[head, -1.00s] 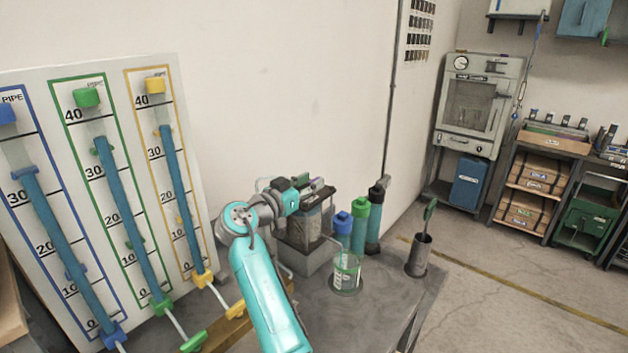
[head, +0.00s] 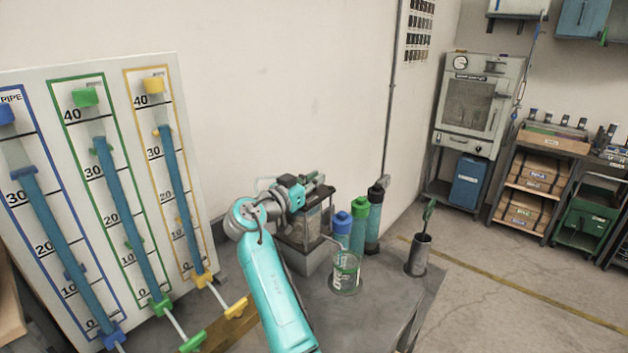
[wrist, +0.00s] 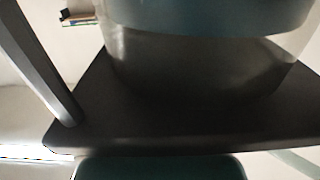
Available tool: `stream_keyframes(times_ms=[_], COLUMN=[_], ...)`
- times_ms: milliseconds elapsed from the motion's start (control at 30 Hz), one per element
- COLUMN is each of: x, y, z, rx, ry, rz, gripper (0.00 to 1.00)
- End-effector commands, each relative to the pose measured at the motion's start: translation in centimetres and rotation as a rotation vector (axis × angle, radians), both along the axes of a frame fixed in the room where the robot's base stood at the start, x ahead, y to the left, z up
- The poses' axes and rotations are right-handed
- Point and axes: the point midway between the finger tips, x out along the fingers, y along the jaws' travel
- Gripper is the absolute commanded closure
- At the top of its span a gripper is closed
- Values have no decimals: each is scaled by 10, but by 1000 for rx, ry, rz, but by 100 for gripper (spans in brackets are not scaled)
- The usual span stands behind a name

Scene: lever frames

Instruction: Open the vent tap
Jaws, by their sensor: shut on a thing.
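My gripper (head: 318,181) is at the top of a small clear tank apparatus (head: 308,226) on the grey bench, beside the wall. It looks shut on a small part there, which seems to be the vent tap. The fingertips and the tap itself are too small and covered to make out. The wrist view shows a clear vessel (wrist: 200,65) with a blue-teal band, close up on a dark plate (wrist: 150,130). A dark bar (wrist: 38,60) stands at the left of that view.
A board (head: 115,75) with three blue-filled tubes stands at left, with green (head: 192,342) and yellow (head: 237,308) handles below. A glass beaker (head: 345,273), several capped bottles (head: 359,222) and a metal cup (head: 419,256) stand right of the tank.

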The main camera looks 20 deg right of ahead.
Motion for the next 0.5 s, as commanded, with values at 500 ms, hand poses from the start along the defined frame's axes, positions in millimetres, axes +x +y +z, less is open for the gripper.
stream_keyframes(times_ms=[500], x=[-2], y=[-2], z=[0], rx=[1], ry=[-4], rz=[289], gripper=[100])
